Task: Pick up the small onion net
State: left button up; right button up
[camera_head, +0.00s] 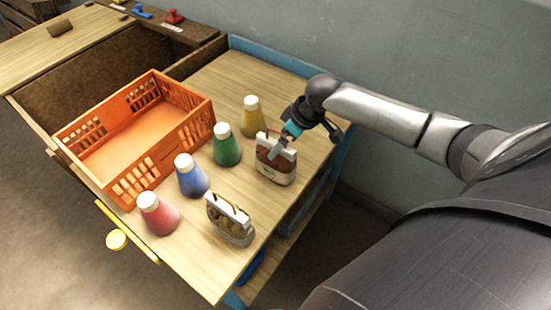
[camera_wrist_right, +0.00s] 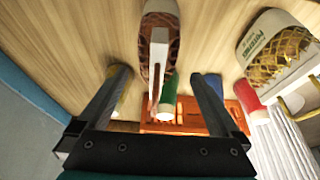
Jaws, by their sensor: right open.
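The small onion net (camera_head: 277,172), a pale bag with reddish-brown mesh and an upright handle strip, stands on the wooden table top. It also shows in the right wrist view (camera_wrist_right: 160,25), with its white strip between the two fingers. My right gripper (camera_head: 281,147) reaches down over the net's top in the head view. In the right wrist view the gripper (camera_wrist_right: 158,74) is open, one finger on each side of the strip, with gaps visible. The net's lower part is partly hidden by its own top and strip. My left gripper is not in view.
A second pale bag with golden mesh (camera_head: 229,222) stands nearer the front. Yellow (camera_head: 253,119), green (camera_head: 227,148), blue (camera_head: 190,178) and red (camera_head: 159,216) cones with white tops line the table. An orange crate (camera_head: 187,137) lies left. A wall is behind.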

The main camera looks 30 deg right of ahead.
jog(key=shift+w+b+x, duration=0.2)
jog(key=shift+x, duration=0.95)
jog(key=shift+w+b+x, duration=0.15)
jog(key=shift+b+x, duration=0.05)
jog(key=shift+x, duration=1)
jog(key=shift+w+a+f, duration=0.1)
jog(key=shift+w+f, duration=0.1)
jog(key=shift+f, duration=0.3)
grip_shut()
jog(key=shift+r, duration=0.1)
